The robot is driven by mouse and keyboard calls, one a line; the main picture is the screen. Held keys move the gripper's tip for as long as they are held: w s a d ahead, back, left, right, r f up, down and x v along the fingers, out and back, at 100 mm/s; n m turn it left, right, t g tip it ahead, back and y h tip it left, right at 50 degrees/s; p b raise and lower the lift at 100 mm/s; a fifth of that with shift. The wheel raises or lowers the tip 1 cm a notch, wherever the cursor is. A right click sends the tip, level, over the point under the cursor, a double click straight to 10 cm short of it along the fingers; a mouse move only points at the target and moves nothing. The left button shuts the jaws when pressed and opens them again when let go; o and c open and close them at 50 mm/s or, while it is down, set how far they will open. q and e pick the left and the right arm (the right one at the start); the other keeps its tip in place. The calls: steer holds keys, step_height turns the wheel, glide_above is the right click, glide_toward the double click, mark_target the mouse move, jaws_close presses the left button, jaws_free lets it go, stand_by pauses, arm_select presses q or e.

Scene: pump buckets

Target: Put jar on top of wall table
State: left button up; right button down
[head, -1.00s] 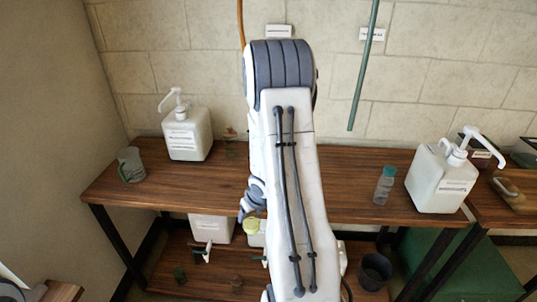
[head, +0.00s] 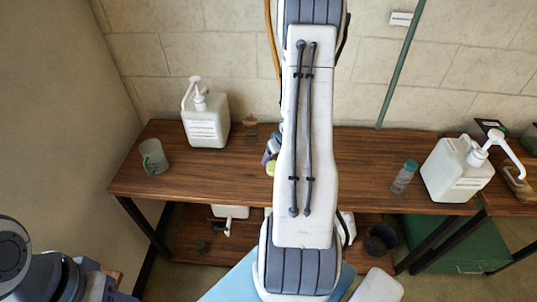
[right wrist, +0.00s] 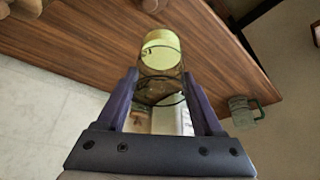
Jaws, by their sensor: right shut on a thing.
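The jar, clear glass with a yellow-green lid (right wrist: 160,50), is held between the purple fingers of my right gripper (right wrist: 163,88) in the right wrist view. In the head view, the lid (head: 271,168) and a bit of my right gripper (head: 271,152) show just left of my right arm, which hides the rest. The jar appears level with the brown wooden wall table (head: 365,165), near its front edge; I cannot tell whether it touches the top. My left gripper is out of view.
On the table stand a white pump bucket (head: 206,122), a mug (head: 153,157), a small brown item (head: 250,125), a teal-capped bottle (head: 404,177) and another pump bucket (head: 457,170). A lower shelf (head: 190,240) is below.

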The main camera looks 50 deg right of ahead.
steer(key=shift+w+a+f+b, duration=0.4)
steer(key=shift+w+a+f, duration=0.1)
steer(key=shift+w+f, duration=1.35)
steer(key=shift+w+a+f+b, duration=0.45)
steer(key=shift+w+f, duration=1.25)
steer(key=shift+w, duration=0.3)
steer(key=shift+w+a+f+b, duration=0.35)
steer(key=shift+w+a+f, duration=0.15)
steer(key=shift+w+f, duration=1.35)
steer(key=shift+r, duration=0.1)
jaws_free()
steer(key=shift+f, duration=0.2)
